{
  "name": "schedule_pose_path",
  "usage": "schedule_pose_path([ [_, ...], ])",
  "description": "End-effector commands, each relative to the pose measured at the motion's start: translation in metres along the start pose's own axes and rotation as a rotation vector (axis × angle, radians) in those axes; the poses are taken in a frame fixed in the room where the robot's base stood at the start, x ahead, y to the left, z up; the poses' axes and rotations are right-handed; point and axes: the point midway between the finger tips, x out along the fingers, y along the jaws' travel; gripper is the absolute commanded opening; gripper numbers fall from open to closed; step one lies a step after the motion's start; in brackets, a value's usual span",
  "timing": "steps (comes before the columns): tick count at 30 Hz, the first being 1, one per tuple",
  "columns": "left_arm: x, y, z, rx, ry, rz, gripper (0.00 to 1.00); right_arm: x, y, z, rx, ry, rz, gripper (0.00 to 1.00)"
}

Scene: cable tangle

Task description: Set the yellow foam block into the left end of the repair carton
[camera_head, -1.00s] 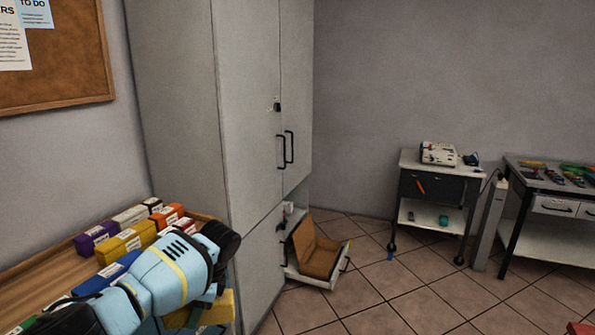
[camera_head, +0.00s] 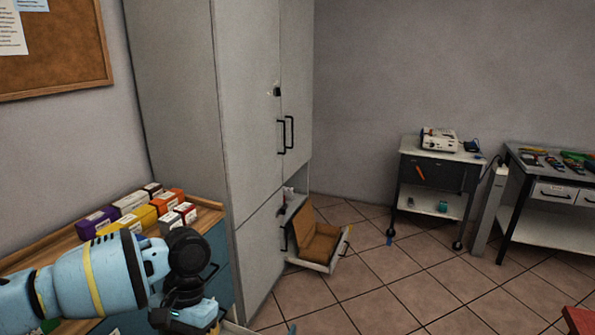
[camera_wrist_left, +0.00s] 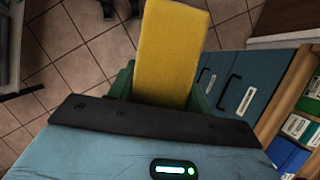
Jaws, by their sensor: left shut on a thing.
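The yellow foam block (camera_wrist_left: 170,50) fills the upper middle of the left wrist view, pointing away from the wrist. My left gripper (camera_wrist_left: 160,88) is shut on it, with a green finger at each side of its near end. In the head view my left gripper (camera_head: 205,318) is at the lower left, in front of the blue drawer unit, and the block is mostly hidden or out of frame there. A brown open carton (camera_head: 318,243) sits in a pulled-out tray at the foot of the grey cabinet; I cannot tell whether it is the repair carton. My right gripper is not in view.
Several coloured boxes (camera_head: 140,215) stand on the wooden top of a blue drawer unit (camera_head: 220,262) with protruding handles. The tall grey cabinet (camera_head: 205,110) stands beside it. A trolley (camera_head: 437,180) and a workbench (camera_head: 550,200) are at the right. The tiled floor between is mostly clear.

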Motion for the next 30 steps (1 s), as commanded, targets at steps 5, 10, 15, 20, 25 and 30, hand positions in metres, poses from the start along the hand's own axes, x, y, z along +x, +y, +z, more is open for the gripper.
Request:
schedule_pose_path([
  [5,0.004,0.003,0.035,-0.150,0.003,0.061,0.28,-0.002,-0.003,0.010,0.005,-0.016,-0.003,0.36],
  [10,0.006,0.005,0.052,-0.230,0.002,0.095,0.28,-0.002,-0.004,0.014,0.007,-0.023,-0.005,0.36],
  [15,0.006,0.006,0.057,-0.253,0.002,0.103,0.28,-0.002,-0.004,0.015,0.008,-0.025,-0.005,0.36],
  [20,0.013,0.007,0.055,-0.251,-0.001,0.104,0.28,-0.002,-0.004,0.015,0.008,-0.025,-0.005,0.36],
  [25,0.047,0.010,0.047,-0.244,-0.004,0.105,0.28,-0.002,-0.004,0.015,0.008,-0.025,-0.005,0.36],
  [30,0.095,0.013,0.039,-0.243,-0.003,0.107,0.28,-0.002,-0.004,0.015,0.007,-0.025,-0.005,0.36],
])
